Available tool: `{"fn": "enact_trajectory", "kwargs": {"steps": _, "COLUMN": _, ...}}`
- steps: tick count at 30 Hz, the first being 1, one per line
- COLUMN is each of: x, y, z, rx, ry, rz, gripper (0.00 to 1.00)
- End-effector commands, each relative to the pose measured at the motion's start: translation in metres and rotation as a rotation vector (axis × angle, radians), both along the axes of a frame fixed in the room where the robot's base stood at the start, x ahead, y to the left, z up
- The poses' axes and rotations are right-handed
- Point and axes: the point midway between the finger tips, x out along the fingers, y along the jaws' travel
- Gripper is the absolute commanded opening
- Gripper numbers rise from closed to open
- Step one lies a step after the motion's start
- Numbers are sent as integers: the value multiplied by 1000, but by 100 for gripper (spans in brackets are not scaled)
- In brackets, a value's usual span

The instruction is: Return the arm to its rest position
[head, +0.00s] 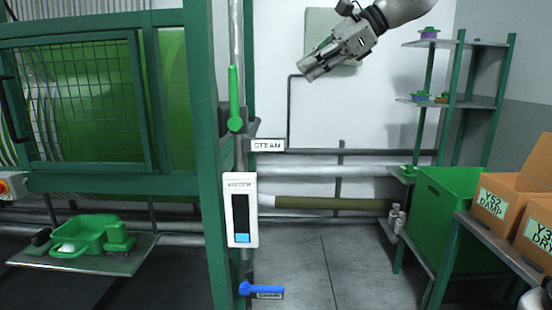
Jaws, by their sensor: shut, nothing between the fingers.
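My gripper (309,72) is in the upper middle of the head view, in front of the pale back wall. Its arm comes in from the top right, and the gripper points down and to the left. The fingers are together with nothing between them. It is apart from everything around it. A grey panel (318,22) on the wall is partly hidden behind it.
A green-framed machine (198,150) stands left, with a pipe carrying a green lever handle (235,98), a STEAM label (268,145) and a gauge (229,210). A blue handle (260,289) is low. Right are shelves (470,103), a green bin (440,225) and cardboard boxes (510,208).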

Motion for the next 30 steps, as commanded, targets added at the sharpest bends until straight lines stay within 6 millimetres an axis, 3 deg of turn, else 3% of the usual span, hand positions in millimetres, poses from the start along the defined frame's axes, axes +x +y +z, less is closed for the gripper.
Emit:
{"fn": "enact_trajectory", "kwargs": {"steps": 1, "x": -2, "y": -15, "z": -31, "rx": -101, "ry": -92, "rz": 69, "gripper": 0}}
{"fn": "enact_trajectory", "kwargs": {"steps": 5, "x": -27, "y": -74, "z": -98, "rx": -410, "ry": -367, "rz": 323, "gripper": 0}}
{"fn": "enact_trajectory", "kwargs": {"steps": 8, "x": -65, "y": -132, "z": -147, "rx": -658, "ry": -537, "rz": 576, "gripper": 0}}
{"fn": "enact_trajectory", "kwargs": {"steps": 12, "x": -133, "y": -209, "z": -204, "rx": -935, "ry": -665, "rz": 926, "gripper": 0}}
{"fn": "enact_trajectory", "kwargs": {"steps": 15, "x": -182, "y": -250, "z": -236, "rx": -1062, "ry": -675, "rz": 1083, "gripper": 0}}
{"fn": "enact_trajectory", "kwargs": {"steps": 18, "x": -217, "y": -273, "z": -255, "rx": -1122, "ry": -643, "rz": 1096, "gripper": 0}}
{"fn": "enact_trajectory", "kwargs": {"steps": 20, "x": -228, "y": -277, "z": -259, "rx": -1137, "ry": -643, "rz": 1079, "gripper": 0}}
{"fn": "enact_trajectory", "kwargs": {"steps": 30, "x": -233, "y": -282, "z": -249, "rx": -1165, "ry": -662, "rz": 1028, "gripper": 0}}
